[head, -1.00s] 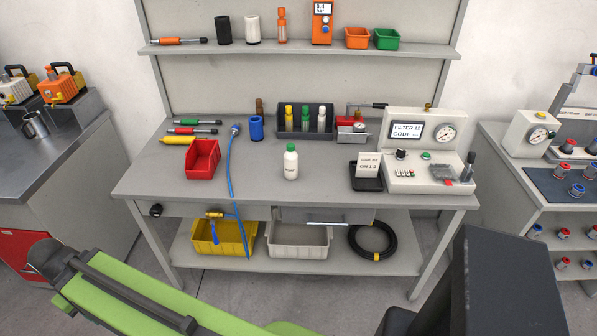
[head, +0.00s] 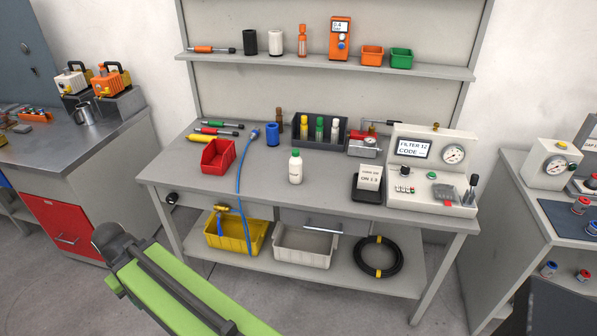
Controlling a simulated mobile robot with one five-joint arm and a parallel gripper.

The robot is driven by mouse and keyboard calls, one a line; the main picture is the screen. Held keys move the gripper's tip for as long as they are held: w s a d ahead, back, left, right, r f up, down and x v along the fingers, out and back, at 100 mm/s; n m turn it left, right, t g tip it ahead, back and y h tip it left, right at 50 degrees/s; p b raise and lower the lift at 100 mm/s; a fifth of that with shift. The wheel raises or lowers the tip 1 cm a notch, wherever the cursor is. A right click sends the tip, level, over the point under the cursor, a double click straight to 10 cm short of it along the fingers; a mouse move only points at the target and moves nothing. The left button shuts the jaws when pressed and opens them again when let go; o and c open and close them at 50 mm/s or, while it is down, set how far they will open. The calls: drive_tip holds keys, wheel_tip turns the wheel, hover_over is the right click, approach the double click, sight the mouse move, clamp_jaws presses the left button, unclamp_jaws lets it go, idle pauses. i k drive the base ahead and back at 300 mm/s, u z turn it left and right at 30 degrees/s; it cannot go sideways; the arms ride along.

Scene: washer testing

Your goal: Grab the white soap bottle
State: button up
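The white soap bottle (head: 295,169) with a green cap stands upright on the grey workbench (head: 265,198), near the middle of its top. It stands clear of the things around it. My green and black arm shows at the bottom left, well in front of and below the bench top. My gripper is not in view, so its state is hidden.
A red bin (head: 217,157) and a blue hose (head: 240,180) lie left of the bottle. A black tray (head: 368,195) with a card and a test console (head: 430,175) stand right. A dark rack (head: 320,132) of small bottles stands behind. Floor shows in front.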

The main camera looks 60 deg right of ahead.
sight(296, 162)
drive_tip(key=z, duration=0.05)
drive_tip(key=i, duration=0.95)
drive_tip(key=u, duration=0.05)
